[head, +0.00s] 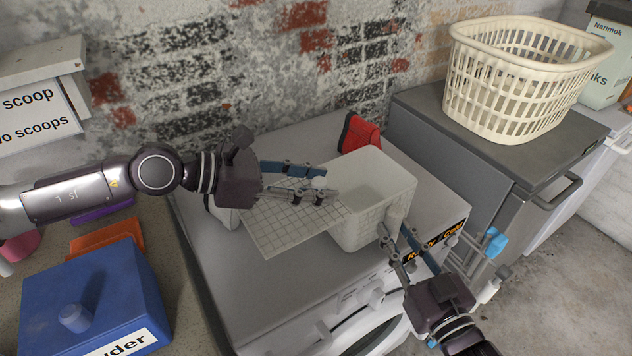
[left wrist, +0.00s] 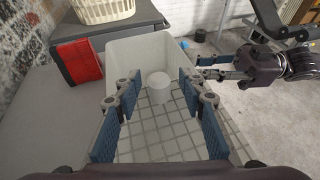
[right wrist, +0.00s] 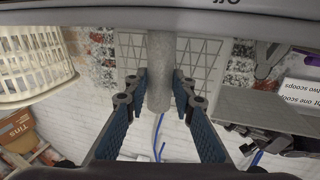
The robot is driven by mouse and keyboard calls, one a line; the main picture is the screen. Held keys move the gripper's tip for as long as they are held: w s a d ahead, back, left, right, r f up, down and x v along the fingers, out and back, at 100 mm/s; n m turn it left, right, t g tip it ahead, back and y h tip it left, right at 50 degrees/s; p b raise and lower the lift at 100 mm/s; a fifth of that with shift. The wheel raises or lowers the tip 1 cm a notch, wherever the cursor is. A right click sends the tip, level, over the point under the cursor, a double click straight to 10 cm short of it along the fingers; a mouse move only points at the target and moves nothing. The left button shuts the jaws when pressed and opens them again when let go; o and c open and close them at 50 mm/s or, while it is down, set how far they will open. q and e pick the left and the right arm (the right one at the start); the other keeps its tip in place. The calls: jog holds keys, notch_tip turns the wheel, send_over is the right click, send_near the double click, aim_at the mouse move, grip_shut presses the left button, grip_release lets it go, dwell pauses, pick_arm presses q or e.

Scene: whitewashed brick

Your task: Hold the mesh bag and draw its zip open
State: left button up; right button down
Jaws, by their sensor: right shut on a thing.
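My right gripper (head: 395,236) is at the bag's front right corner, shut on a pale cylindrical tab (right wrist: 159,70). The tab also shows in the head view (head: 395,215). I cannot make out a zip line.
The washing machine (head: 230,290) carries the bag and a red box (head: 360,133) behind it. A cream laundry basket (head: 520,85) stands on a grey cabinet at right. A blue powder box (head: 95,290) is at lower left. The brick wall is close behind.

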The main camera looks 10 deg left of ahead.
jog(key=shift+f, duration=0.1)
pick_arm(q)
notch_tip(320, 180, up, 5)
send_over(256, 208)
jog(key=shift+s+f, duration=0.1)
jog(key=shift+f, duration=0.1)
pick_arm(e)
jog(key=shift+a, duration=0.1)
jog(key=c, duration=1.5)
grip_release()
jog(key=shift+c, duration=0.2)
jog(key=shift+s, duration=0.15)
